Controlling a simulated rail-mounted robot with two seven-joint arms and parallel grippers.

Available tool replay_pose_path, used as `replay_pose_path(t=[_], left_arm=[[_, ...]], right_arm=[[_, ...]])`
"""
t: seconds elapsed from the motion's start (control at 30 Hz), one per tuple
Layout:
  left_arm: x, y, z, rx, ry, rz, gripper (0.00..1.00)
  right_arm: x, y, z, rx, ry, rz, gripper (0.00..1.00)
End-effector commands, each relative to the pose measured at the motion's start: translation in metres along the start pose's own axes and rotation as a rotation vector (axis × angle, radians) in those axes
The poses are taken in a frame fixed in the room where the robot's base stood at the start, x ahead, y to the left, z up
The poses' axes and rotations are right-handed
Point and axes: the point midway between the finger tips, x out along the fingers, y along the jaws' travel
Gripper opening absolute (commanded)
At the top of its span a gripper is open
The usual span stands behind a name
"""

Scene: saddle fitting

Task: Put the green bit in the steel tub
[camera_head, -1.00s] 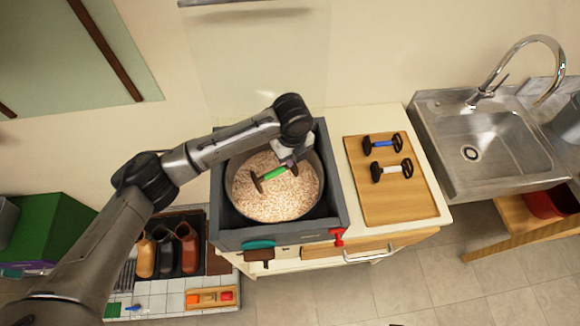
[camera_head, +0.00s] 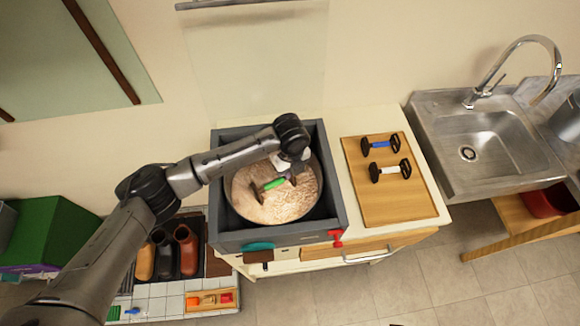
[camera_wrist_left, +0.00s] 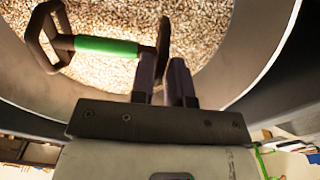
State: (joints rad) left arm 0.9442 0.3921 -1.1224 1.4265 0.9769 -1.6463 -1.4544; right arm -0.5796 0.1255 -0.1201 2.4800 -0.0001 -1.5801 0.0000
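The green bit (camera_head: 274,184) has a green middle bar and dark end pieces. It is over the pale grain inside the round steel tub (camera_head: 232,204). My left gripper (camera_head: 292,172) reaches down into the tub and is shut on the bit's right end piece. In the left wrist view, the green bar (camera_wrist_left: 105,46) extends left from the two fingers (camera_wrist_left: 164,78), with the dark end piece between them. I cannot tell whether the bit touches the grain. My right gripper is out of view.
The tub sits in a grey box (camera_head: 228,240) on a cabinet. A wooden board (camera_head: 393,208) at right holds a blue bit (camera_head: 381,145) and a white bit (camera_head: 391,170). A sink (camera_head: 478,145) stands further right. Boots (camera_head: 187,250) stand at lower left.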

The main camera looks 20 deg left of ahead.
Motion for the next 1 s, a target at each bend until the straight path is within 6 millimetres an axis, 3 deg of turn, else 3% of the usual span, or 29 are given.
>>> replay_pose_path(t=[0.2,0.53,1.0], left_arm=[[-0.001,0.000,0.000,0.000,0.000,-0.001,0.36],[-0.007,-0.001,0.000,0.001,-0.001,-0.002,0.36],[-0.087,-0.001,0.000,0.000,-0.001,-0.004,0.36]], right_arm=[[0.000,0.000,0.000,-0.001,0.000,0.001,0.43],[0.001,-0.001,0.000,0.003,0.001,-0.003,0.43],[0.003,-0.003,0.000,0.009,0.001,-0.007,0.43]])
